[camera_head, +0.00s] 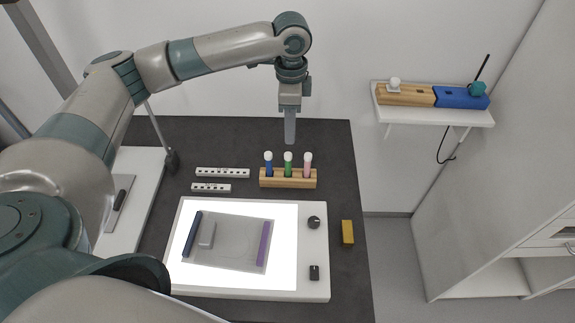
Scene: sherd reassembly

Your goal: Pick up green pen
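The green pen (288,165) stands upright in the middle of a wooden holder (288,183), with a white cap on top. A blue pen (268,165) stands to its left and a pink pen (307,165) to its right. My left gripper (290,138) points down, and in the picture its tip lies just above the green pen's cap, apart from it. Its fingers overlap as one narrow grey shape, so their opening is hidden. My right gripper is not in view.
A lit white panel (312,265) with a grey translucent sheet lies in front of the holder. Two white slotted strips (222,172) lie left of it. A yellow block (347,232) sits at the right. A wall shelf (440,115) holds wooden and blue blocks.

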